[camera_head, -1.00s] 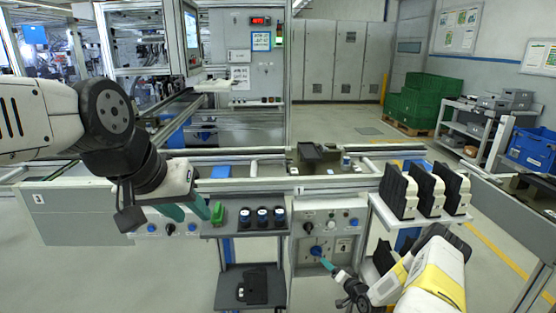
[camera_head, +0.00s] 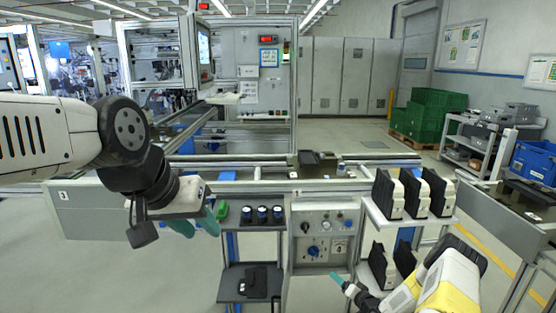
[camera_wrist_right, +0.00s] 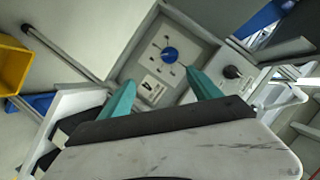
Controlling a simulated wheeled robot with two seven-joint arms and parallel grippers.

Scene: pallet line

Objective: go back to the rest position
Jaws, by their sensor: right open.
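My left gripper (camera_head: 204,231) hangs at the left in the head view, in front of the conveyor's near side. Its two teal fingers show apart, with nothing seen between them. My right gripper (camera_head: 338,279) is low in front of the control panel, seen partly from behind; it also shows in the right wrist view (camera_wrist_right: 161,79). Its teal fingers are wide apart and empty. Beyond them is the panel's blue knob (camera_wrist_right: 169,53), which also shows in the head view (camera_head: 313,251). The fingers are clear of the knob.
A rack (camera_head: 372,212) with black and white cases stands close to my right arm. A small shelf (camera_head: 270,227) holds dark round pieces beside a green part (camera_head: 222,211). A lower shelf (camera_head: 228,286) carries a black item. The conveyor (camera_head: 260,187) runs across behind.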

